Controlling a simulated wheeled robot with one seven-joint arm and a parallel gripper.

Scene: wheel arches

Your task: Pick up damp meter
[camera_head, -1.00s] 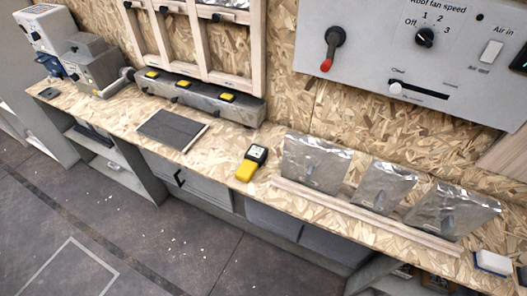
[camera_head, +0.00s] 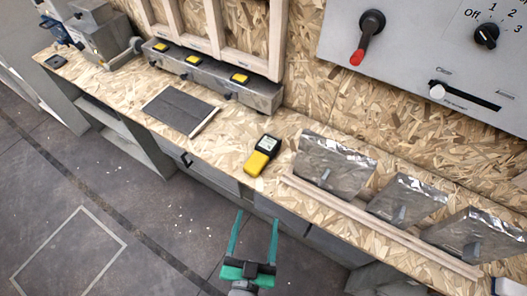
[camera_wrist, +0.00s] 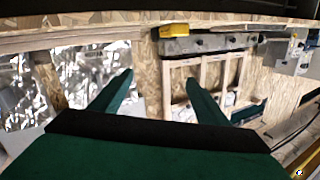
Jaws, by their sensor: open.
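The damp meter (camera_head: 262,155) has a yellow body and a dark top with a pale screen. It lies on the chipboard bench (camera_head: 235,130) near its front edge, between a dark panel and foil pouches. My green gripper (camera_head: 256,216) is open and empty, in front of the bench and below the meter in the head view. In the wrist view the open fingers (camera_wrist: 159,78) have nothing between them. A yellow patch (camera_wrist: 174,30) there is probably the meter, but most of it is hidden or unclear.
Foil pouches (camera_head: 333,162) stand right of the meter behind a wooden strip (camera_head: 370,222). A dark panel (camera_head: 180,110) lies to its left. A metal rail (camera_head: 215,82) with yellow tops and a wooden frame stand behind. A control panel (camera_head: 425,65) hangs at right.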

